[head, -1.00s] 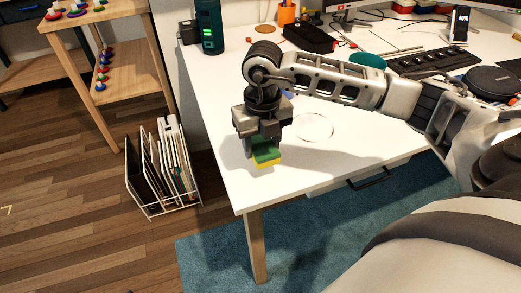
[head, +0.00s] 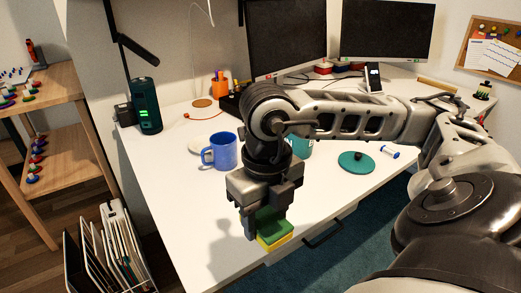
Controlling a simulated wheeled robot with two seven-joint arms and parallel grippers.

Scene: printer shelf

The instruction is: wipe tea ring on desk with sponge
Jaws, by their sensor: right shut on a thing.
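My right gripper (head: 263,222) is shut on a sponge (head: 273,228) with a green upper part and a yellow lower part. It points down over the front part of the white desk (head: 190,190), near the front edge. I cannot tell whether the sponge touches the desk top. The tea ring does not show now; my right arm and gripper cover part of the desk. My left gripper is not in view.
A blue mug (head: 223,151) stands just behind my gripper, and a teal mug (head: 301,146) is partly hidden by my arm. A round teal item (head: 356,162) lies right. A dark speaker-like cylinder (head: 146,106) stands at the left edge. Two monitors (head: 385,30) stand at the back.

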